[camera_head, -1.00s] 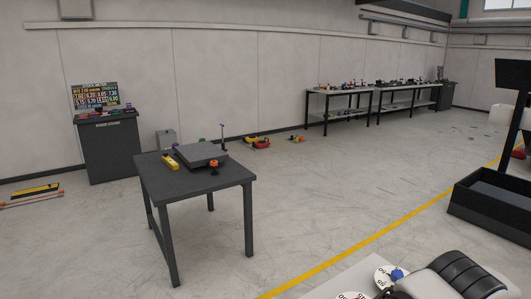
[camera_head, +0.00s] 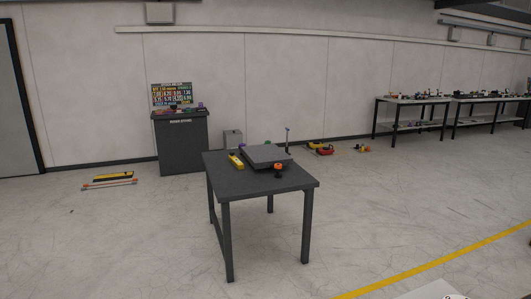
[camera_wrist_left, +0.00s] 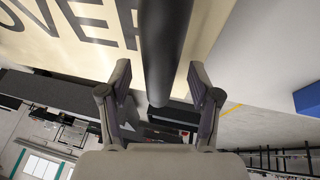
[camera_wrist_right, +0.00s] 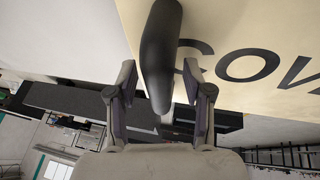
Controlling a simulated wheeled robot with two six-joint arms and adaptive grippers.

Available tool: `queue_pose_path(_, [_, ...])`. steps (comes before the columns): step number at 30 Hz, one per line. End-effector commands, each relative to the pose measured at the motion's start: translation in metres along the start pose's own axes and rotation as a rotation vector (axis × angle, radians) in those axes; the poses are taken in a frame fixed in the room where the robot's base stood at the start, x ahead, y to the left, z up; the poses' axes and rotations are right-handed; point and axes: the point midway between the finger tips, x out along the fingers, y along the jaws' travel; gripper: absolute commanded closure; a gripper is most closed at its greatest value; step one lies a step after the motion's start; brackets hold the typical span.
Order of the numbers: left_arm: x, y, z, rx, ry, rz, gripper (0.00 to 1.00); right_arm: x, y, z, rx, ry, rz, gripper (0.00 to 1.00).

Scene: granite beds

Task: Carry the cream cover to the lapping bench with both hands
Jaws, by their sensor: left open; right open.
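The cream cover (camera_wrist_left: 60,45) fills the top of the left wrist view, with large dark letters. It also shows in the right wrist view (camera_wrist_right: 230,25). My left gripper (camera_wrist_left: 158,68) is open, with a black bar handle (camera_wrist_left: 165,35) between its fingers. My right gripper (camera_wrist_right: 158,70) is open, with another black handle (camera_wrist_right: 160,40) between its fingers. Contact with the handles cannot be told.
A yellow item (camera_head: 236,161) and an orange-topped knob (camera_head: 278,168) are on the dark table. A dark cabinet (camera_head: 182,145) stands behind it at left. A yellow-and-orange item (camera_head: 110,182) lies on the floor. Long benches (camera_head: 412,101) line the wall.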

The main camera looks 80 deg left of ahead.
Motion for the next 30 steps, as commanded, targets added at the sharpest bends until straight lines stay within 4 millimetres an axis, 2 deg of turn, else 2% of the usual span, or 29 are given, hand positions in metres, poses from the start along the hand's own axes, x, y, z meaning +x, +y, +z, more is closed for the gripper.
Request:
queue_pose_path(5, [-0.0007, 0.0003, -0.0009, 0.0, 0.002, 0.0, 0.41, -0.0007, 0.0002, -0.0009, 0.0, 0.002, 0.0, 0.49])
queue_pose_path(6, [-0.0008, 0.0004, -0.001, 0.0, 0.002, 0.0, 0.41, -0.0008, 0.0002, -0.001, 0.0, 0.002, 0.0, 0.46])
queue_pose_path(8, [-0.0009, 0.0004, -0.0011, 0.0, 0.002, 0.001, 0.41, -0.0009, 0.0002, -0.0012, 0.0, 0.002, 0.0, 0.25])
queue_pose_path(9, [-0.0009, 0.0004, -0.0012, 0.0, 0.002, 0.001, 0.41, -0.0009, 0.0003, -0.0012, 0.0, 0.002, 0.0, 0.2])
queue_pose_path(15, [-0.0011, 0.0005, -0.0014, 0.0, 0.003, 0.001, 0.41, -0.0011, 0.0003, -0.0014, 0.0, 0.003, 0.0, 0.2])
queue_pose_path(16, [-0.0011, 0.0005, -0.0015, 0.0, 0.003, 0.001, 0.41, -0.0011, 0.0003, -0.0014, 0.0, 0.003, 0.0, 0.24])
queue_pose_path(18, [-0.0012, 0.0005, -0.0015, 0.0, 0.003, 0.001, 0.41, -0.0012, 0.0003, -0.0015, 0.0, 0.003, 0.0, 0.41])
queue_pose_path(30, [-0.0044, 0.0005, -0.0016, 0.001, 0.003, 0.001, 0.41, -0.0013, 0.0004, -0.0016, 0.0, 0.003, 0.0, 0.41])
